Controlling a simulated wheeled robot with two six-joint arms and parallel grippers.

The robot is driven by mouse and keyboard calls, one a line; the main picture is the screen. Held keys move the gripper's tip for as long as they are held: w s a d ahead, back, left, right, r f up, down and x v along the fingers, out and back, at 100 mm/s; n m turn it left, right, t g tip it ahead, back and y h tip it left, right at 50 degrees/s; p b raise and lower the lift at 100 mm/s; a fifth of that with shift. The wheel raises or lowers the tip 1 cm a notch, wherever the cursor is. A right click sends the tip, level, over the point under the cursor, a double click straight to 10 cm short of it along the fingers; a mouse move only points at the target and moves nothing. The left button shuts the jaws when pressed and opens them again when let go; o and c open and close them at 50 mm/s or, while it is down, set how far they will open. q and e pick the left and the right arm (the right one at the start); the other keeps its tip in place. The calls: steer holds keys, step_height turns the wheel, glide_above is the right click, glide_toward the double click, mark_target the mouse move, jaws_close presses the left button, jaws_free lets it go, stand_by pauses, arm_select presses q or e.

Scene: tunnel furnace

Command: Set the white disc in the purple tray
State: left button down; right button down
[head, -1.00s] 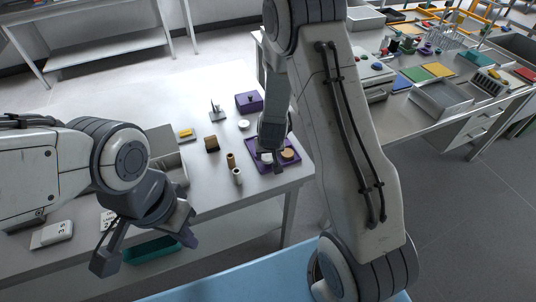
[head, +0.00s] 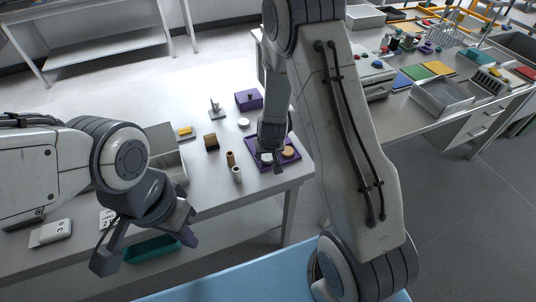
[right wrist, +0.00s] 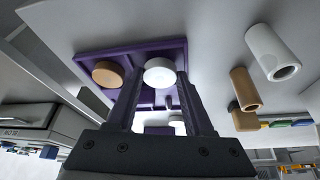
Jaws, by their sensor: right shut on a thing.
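The purple tray (head: 254,144) lies on the table near its right front corner. A white disc (right wrist: 160,71) is between the fingertips of my right gripper (right wrist: 162,80); it also shows at the tray in the head view (head: 266,157). My right gripper is shut on this disc, at the tray. Whether the disc touches the tray floor I cannot tell. A tan disc (head: 288,152) sits in the tray beside it. My left gripper (head: 147,250) is open and empty, over the table's front edge at the left.
Another white disc (head: 243,123) lies behind the tray. A purple box (head: 249,99) stands farther back. A tan cylinder (head: 230,158) and a white cylinder (head: 237,174) stand left of the tray. A teal bin (head: 152,249) is below my left gripper.

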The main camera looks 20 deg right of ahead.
steer(key=shift+f, duration=0.15)
steer(key=shift+c, duration=1)
jaws_free()
steer(key=shift+o, duration=0.3)
steer(key=shift+o, duration=0.7)
step_height(320, 180, up, 7)
steer(key=p, duration=0.7)
